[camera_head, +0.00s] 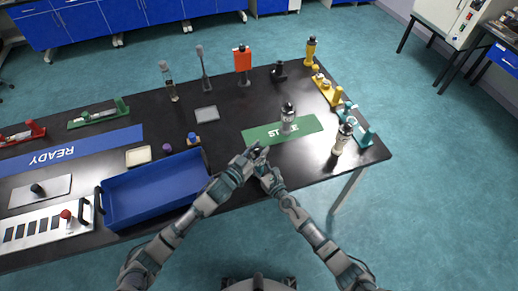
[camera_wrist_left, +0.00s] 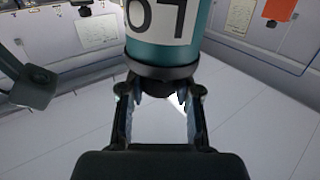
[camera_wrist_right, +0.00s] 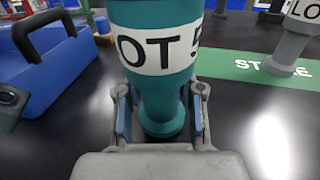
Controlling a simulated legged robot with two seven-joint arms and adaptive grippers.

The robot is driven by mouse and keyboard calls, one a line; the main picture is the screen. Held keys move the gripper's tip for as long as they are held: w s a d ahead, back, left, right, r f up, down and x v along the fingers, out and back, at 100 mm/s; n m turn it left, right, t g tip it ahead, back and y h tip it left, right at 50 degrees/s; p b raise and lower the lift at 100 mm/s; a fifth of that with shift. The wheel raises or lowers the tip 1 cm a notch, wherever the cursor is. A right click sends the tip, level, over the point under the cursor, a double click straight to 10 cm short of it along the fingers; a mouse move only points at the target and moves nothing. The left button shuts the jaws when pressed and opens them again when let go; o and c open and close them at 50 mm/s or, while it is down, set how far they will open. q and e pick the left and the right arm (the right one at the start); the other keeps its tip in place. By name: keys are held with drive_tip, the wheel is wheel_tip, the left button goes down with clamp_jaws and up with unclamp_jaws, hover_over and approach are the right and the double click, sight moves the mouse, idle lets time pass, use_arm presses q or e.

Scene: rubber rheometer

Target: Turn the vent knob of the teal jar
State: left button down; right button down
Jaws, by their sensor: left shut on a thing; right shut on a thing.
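The teal jar shows close up in the right wrist view (camera_wrist_right: 155,85), upright, with a white label reading "OT 5" in part. My right gripper (camera_wrist_right: 162,112) is shut on its narrow waist above the flared foot. In the left wrist view the jar (camera_wrist_left: 165,52) appears upside down, its dark collar and vent knob (camera_wrist_left: 158,85) at the lower end. My left gripper (camera_wrist_left: 160,108) has its fingers around that knob. In the head view, my left gripper (camera_head: 256,153) and right gripper (camera_head: 266,174) meet near the table's front edge and largely hide the jar.
A grey jar (camera_head: 288,124) stands on the green STORE mat (camera_head: 262,136), just behind my grippers. A cream jar (camera_head: 339,145) stands to the right, near a teal rack (camera_head: 363,135). A blue tray (camera_head: 150,192) lies left of my arms. Dark bare tabletop lies between.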

drive_tip(key=shift+d, duration=0.1)
use_arm(q)
drive_tip(key=c, duration=0.8)
unclamp_jaws()
drive_tip(key=shift+o, duration=0.2)
drive_tip(key=v, duration=1.2)
drive_tip(key=shift+w+f, duration=0.1)
use_arm(e)
drive_tip(key=c, duration=0.7)
unclamp_jaws()
drive_tip(key=shift+o, duration=0.2)
